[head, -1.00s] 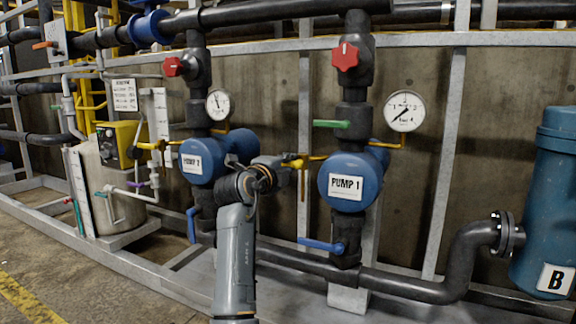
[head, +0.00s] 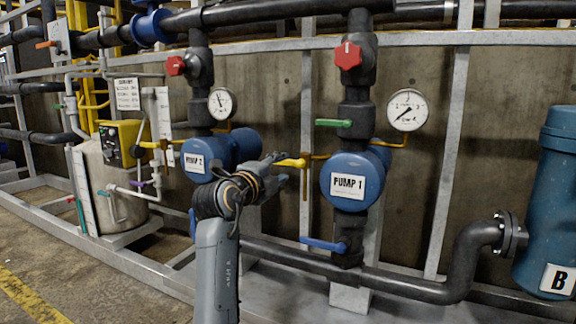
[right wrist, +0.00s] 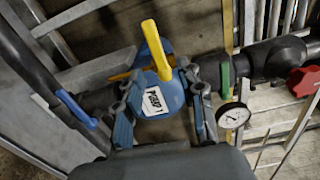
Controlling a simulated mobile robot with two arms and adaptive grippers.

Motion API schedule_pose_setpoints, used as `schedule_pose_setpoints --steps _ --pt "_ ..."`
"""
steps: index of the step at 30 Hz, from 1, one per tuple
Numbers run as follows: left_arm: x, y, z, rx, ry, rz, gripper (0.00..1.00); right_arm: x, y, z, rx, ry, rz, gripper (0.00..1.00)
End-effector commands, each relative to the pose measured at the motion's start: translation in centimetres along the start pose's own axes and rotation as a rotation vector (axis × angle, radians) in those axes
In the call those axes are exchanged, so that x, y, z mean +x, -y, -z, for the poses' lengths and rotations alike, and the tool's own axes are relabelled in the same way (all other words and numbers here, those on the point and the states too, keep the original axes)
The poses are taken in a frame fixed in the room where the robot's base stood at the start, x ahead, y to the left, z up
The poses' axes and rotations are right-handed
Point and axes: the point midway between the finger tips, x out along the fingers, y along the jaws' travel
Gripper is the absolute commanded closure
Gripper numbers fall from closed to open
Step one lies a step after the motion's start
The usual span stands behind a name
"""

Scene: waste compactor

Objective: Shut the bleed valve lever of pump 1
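Pump 1 (head: 352,180) is a blue round housing with a white label; it also shows in the right wrist view (right wrist: 172,98). Its yellow bleed valve lever (head: 291,162) points left in the head view, on a thin yellow pipe. In the right wrist view the yellow lever (right wrist: 156,48) stands out above the pump label. My right gripper (head: 281,168) is open and empty, just left of the lever's end. In the right wrist view its fingers (right wrist: 160,82) are spread to either side of the pump. I cannot tell whether they touch anything. My left gripper is not in view.
A green lever (head: 334,123), a gauge (head: 407,110) and a red knob (head: 348,55) are above pump 1. A blue lever (head: 323,244) is below it. Pump 2 (head: 207,157) is left, partly behind my arm. A blue tank (head: 545,200) stands right.

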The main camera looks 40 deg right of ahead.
Motion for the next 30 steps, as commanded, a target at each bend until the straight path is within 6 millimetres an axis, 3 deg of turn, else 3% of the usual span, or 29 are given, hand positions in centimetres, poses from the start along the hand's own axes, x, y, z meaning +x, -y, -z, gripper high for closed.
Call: schedule_pose_setpoints --steps 3,10,30 --pt "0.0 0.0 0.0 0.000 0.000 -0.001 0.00 -2.5 -0.1 -0.1 0.001 0.002 -0.001 0.61" --pt "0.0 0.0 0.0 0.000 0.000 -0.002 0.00 -5.3 -0.1 0.0 0.000 0.000 -0.001 0.61" --pt "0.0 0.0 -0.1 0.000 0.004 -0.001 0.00 -5.8 0.1 -0.1 -0.011 0.007 0.009 0.61"
